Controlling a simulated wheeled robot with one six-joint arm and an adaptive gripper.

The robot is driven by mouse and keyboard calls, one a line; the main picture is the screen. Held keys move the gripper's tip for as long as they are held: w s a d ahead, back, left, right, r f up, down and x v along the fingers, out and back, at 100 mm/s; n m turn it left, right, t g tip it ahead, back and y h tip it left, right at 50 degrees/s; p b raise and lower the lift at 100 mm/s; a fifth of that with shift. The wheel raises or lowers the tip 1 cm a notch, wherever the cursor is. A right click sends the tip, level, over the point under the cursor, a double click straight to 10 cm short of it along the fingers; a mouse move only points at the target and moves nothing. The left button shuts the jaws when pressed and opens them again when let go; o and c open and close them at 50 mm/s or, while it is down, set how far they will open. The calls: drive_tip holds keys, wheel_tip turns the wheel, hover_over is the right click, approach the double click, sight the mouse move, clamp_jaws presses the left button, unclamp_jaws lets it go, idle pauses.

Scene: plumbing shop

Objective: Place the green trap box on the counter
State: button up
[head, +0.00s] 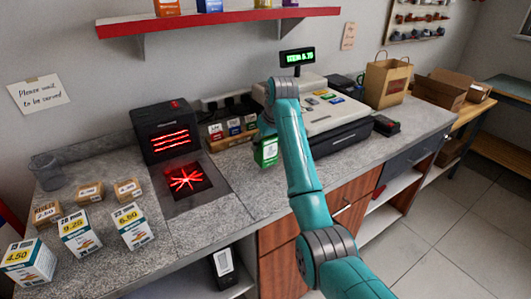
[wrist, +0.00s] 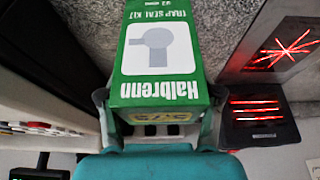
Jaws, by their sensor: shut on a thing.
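The green trap box (head: 266,152), a "Halbrenn Trap Seal Kit", is held by my gripper (head: 266,126) in front of the cash register. In the wrist view the green box fills the top middle, its label upside down, between the two fingers of my gripper (wrist: 158,98). The gripper is shut on it. The grey counter (head: 200,235) lies under and around the box. I cannot tell whether the box's underside touches the counter. My arm hides part of the counter to the right of the box.
The cash register (head: 325,110) stands behind the box. A black scanner (head: 165,132) and its red-lit plate (head: 187,181) are to the left, with a tray of small boxes (head: 232,130) between. Several price-marked boxes (head: 78,232) stand at the left end. Bare counter lies right of the plate.

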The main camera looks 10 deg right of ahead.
sight(264, 152)
drive_tip(key=shift+f, duration=1.75)
drive_tip(key=shift+f, duration=0.2)
drive_tip(key=o, duration=1.3)
